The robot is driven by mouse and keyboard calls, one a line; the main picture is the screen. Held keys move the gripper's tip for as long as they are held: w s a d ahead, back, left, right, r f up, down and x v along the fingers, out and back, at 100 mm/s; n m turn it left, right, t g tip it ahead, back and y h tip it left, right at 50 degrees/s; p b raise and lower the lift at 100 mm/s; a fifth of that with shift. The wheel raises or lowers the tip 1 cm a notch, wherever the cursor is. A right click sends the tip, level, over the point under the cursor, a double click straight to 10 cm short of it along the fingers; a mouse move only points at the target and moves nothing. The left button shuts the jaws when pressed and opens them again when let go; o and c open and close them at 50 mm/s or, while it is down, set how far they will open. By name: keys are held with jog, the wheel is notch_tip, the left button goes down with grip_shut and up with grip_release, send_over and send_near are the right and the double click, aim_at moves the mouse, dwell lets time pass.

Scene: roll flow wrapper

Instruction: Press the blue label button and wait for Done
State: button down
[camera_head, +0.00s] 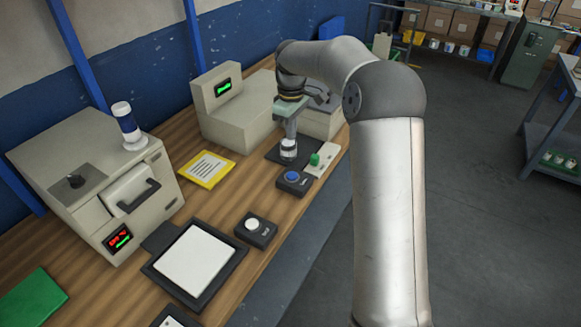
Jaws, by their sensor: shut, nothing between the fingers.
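The blue button (292,176) sits on a small black box on the wooden bench, at the middle of the head view. My gripper (288,158) points down just behind the blue button, over a dark pad. It is shut and empty. From this angle its tips look apart from the button, but the exact gap and height cannot be told. A beige machine (238,120) behind has a small dark display (223,87) with a green mark, too small to read.
A green button (315,159) on a pale box is close right of the blue one. A white button (252,224) on a black box is nearer. A yellow-framed sheet (208,168), a black-rimmed tray (160,283) and a beige oven-like machine (90,180) occupy the left bench.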

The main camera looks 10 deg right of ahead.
aim_at(292, 174)
notch_tip(292, 174, down, 14)
jog(key=p, duration=0.3)
dwell(0.5)
